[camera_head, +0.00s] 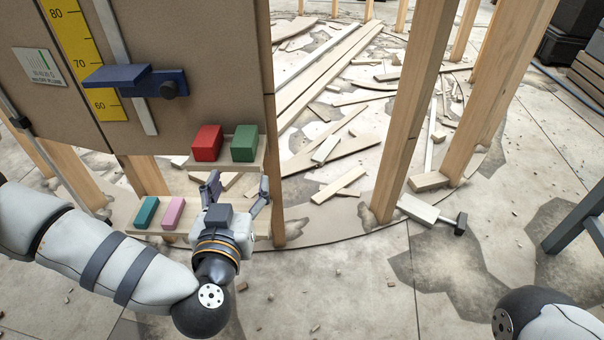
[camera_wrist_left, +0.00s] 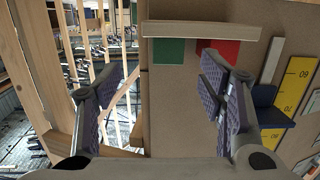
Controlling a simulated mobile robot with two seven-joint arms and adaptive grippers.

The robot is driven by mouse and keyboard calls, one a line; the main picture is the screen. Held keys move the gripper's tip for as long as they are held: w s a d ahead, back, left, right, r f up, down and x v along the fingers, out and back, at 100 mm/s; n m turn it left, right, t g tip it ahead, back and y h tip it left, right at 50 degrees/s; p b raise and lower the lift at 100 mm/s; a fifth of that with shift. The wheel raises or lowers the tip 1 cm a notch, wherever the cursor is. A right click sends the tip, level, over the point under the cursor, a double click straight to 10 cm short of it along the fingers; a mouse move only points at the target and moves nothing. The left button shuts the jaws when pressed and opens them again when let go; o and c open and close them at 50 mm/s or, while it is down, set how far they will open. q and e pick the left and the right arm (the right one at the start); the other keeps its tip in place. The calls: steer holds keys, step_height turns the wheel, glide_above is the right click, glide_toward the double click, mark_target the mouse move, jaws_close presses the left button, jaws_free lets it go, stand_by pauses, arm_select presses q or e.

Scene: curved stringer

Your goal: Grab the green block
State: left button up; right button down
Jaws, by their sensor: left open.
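The green block (camera_head: 245,143) sits on a small wooden shelf (camera_head: 228,165) on the brown board, to the right of a red block (camera_head: 207,143). My left gripper (camera_head: 238,187) is open and empty, its fingers pointing up towards the shelf from below and in front. In the left wrist view, which appears upside down, the green block (camera_wrist_left: 168,52) shows between the spread fingers (camera_wrist_left: 162,78). The red block (camera_wrist_left: 232,50) is partly hidden by the right-hand finger there. No finger visibly touches the green block. My right gripper is out of view.
A lower shelf (camera_head: 122,214) holds a teal block (camera_head: 147,212) and a pink block (camera_head: 173,212), left of my left gripper. A blue slider (camera_head: 135,79) juts out by the yellow scale (camera_head: 85,60). Wooden posts (camera_head: 412,110) stand right; a hammer (camera_head: 432,213) lies on the floor.

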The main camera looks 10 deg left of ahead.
mark_target(244, 135)
arm_select(q)
steer(key=shift+n+t+y, duration=0.3)
steer(key=shift+y, duration=0.4)
steer(key=w+b, duration=0.2)
steer(key=w, duration=0.2)
steer(key=w+a+b, duration=0.1)
steer(key=w, duration=0.3)
steer(key=w+a+b, duration=0.1)
steer(key=w+b, duration=0.1)
steer(key=w, duration=0.2)
steer(key=shift+w+a+r+b, duration=0.15)
steer(key=shift+w+r+b, duration=0.05)
steer(key=shift+w+b, duration=0.15)
steer(key=shift+w+r, duration=0.1)
steer(key=shift+w, duration=0.25)
steer(key=shift+r, duration=0.2)
steer(key=c, duration=1.3)
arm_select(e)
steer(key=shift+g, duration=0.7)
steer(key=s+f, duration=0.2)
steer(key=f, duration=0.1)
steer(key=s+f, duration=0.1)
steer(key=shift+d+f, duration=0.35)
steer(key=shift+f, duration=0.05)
